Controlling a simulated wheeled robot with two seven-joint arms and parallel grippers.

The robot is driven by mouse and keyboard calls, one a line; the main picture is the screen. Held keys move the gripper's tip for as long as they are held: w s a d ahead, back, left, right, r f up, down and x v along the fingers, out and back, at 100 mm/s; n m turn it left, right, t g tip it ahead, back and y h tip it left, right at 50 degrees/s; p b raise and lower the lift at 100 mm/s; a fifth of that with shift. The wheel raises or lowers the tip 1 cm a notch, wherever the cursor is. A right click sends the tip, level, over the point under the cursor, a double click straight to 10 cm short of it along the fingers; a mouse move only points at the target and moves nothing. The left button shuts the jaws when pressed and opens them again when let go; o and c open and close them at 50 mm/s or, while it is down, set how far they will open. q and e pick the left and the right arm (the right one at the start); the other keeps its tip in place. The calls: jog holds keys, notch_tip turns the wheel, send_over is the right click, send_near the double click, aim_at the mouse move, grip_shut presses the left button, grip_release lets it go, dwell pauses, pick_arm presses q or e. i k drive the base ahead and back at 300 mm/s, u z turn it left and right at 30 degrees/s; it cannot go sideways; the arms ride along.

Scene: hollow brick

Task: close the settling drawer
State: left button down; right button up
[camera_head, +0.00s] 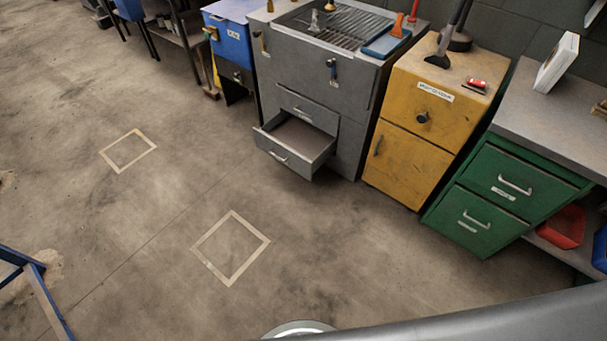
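A grey metal cabinet (318,70) stands against the back wall with a slatted top. Its lower drawer (283,153) is pulled well out over the floor, and its inside looks empty. The drawer has a bar handle on its front. The narrow drawer (308,108) just above it looks shut. No readable label shows which drawer is the settling drawer. Neither of my grippers is in view.
A yellow cabinet (408,140) stands right of the grey one, and green drawers (490,195) under a bench (555,120) are further right. A blue cabinet (228,38) is at the left. The floor (150,210) in front is clear, with taped squares.

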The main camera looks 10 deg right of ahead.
aim_at(302, 147)
jog(key=z, duration=0.5)
jog(key=i, duration=0.45)
jog(key=z, duration=0.7)
jog(key=i, duration=0.85)
jog(key=u, duration=0.25)
